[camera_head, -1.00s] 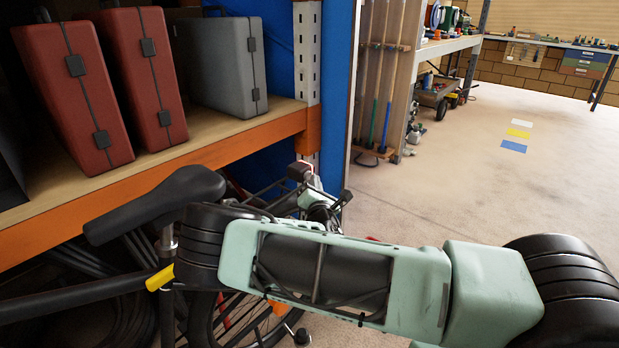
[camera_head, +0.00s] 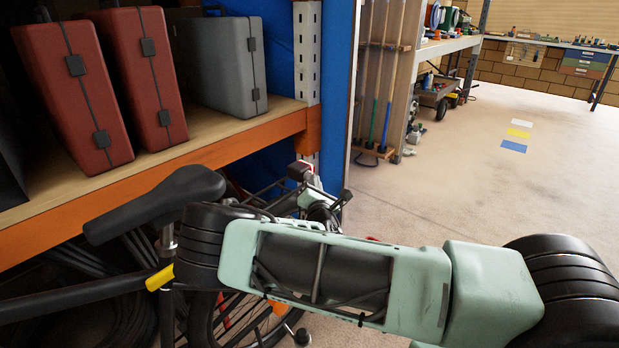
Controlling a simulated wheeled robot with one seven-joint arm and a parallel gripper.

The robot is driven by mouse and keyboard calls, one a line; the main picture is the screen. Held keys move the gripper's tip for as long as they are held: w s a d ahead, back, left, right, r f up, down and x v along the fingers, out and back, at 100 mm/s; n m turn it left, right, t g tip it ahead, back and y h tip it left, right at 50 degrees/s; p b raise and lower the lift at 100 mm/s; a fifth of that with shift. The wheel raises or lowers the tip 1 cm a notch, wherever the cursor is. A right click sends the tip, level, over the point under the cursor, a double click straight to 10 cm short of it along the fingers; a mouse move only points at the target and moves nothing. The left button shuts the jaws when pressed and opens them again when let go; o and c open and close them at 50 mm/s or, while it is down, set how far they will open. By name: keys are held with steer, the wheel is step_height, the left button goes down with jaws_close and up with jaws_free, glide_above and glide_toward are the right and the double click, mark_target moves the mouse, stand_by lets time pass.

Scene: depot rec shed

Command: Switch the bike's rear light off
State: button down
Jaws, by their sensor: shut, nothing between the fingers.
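The bike's black saddle (camera_head: 160,203) is at the left, and its rear end points right. Behind it a dark rear carrier (camera_head: 262,196) runs to the small rear light (camera_head: 299,171) near the rack post. The light looks dark red, with no bright glow. My gripper (camera_head: 307,186) is small in the picture, right at the light's lower side. It is shut and holds nothing. I cannot tell whether its tips touch the light. The switch itself is too small to make out. My arm hides much of the bike's rear.
An orange-edged shelf (camera_head: 150,178) with red cases (camera_head: 75,88) and a grey case (camera_head: 222,68) stands above the bike. A perforated post (camera_head: 307,52) and a blue panel (camera_head: 335,100) stand close behind the light. The floor (camera_head: 440,185) at the right is open.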

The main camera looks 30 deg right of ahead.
steer(key=shift+w+a+b, duration=0.2)
steer(key=shift+w+b, duration=0.1)
steer(key=shift+w, duration=0.1)
steer(key=shift+s, duration=0.1)
steer(key=shift+s+d, duration=0.15)
steer(key=shift+s, duration=0.3)
steer(key=shift+s+d+p, duration=0.1)
steer(key=shift+s+d, duration=0.25)
steer(key=shift+s, duration=0.55)
steer(key=shift+s+d+p, duration=0.15)
steer(key=shift+s+d, duration=0.2)
steer(key=shift+s, duration=0.55)
steer(key=shift+s+d+p, duration=0.1)
steer(key=shift+s+d, duration=0.25)
steer(key=shift+s, duration=0.55)
